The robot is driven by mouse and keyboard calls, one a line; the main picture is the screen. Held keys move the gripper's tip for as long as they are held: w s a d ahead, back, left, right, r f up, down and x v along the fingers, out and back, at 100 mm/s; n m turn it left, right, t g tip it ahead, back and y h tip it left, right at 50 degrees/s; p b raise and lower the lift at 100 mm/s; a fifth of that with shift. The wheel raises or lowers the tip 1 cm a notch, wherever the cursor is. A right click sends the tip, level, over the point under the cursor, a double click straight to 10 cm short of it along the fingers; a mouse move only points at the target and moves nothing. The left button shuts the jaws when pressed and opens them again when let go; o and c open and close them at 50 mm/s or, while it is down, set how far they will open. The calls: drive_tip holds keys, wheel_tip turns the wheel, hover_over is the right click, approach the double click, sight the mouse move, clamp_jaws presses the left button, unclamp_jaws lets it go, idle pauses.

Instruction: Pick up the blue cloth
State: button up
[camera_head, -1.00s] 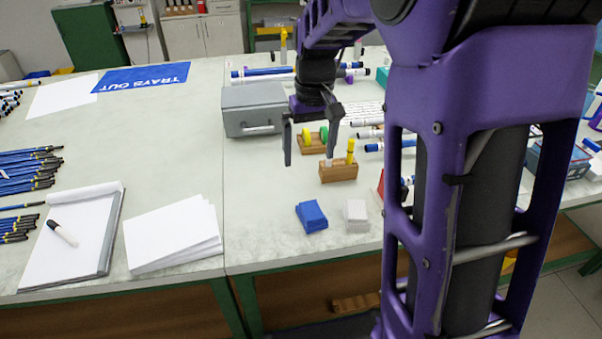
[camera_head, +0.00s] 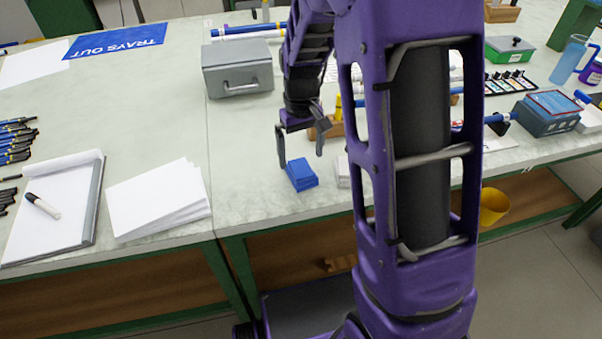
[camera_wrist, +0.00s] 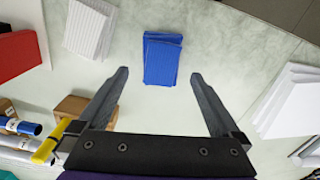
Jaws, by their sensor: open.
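The blue cloth (camera_head: 301,174) is a small folded stack lying on the pale table near its front edge. My gripper (camera_head: 299,160) is open and empty, pointing down above the table just behind the cloth. In the wrist view the blue cloth (camera_wrist: 162,60) lies ahead of the open fingers, roughly midway between their lines and beyond the fingertips. My gripper also shows in the wrist view (camera_wrist: 160,75). A white folded cloth (camera_wrist: 90,27) lies beside the blue one; in the head view my arm mostly hides it.
A wooden block (camera_wrist: 83,110) and a red object (camera_wrist: 20,55) lie near my gripper. A grey box (camera_head: 238,68) stands further back. White paper sheets (camera_head: 158,200) and a notepad (camera_head: 55,205) lie to the left. Table around the blue cloth's left side is clear.

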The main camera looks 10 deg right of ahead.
sight(301, 167)
wheel_tip(301, 167, down, 5)
drive_tip(key=shift+s+r+b, duration=0.1)
drive_tip(key=shift+r+b, duration=0.1)
drive_tip(key=shift+b, duration=0.25)
drive_tip(key=shift+c, duration=0.2)
drive_tip(key=c, duration=1.3)
wheel_tip(301, 167, up, 10)
drive_tip(key=shift+r+p, duration=0.1)
drive_tip(key=shift+p, duration=0.9)
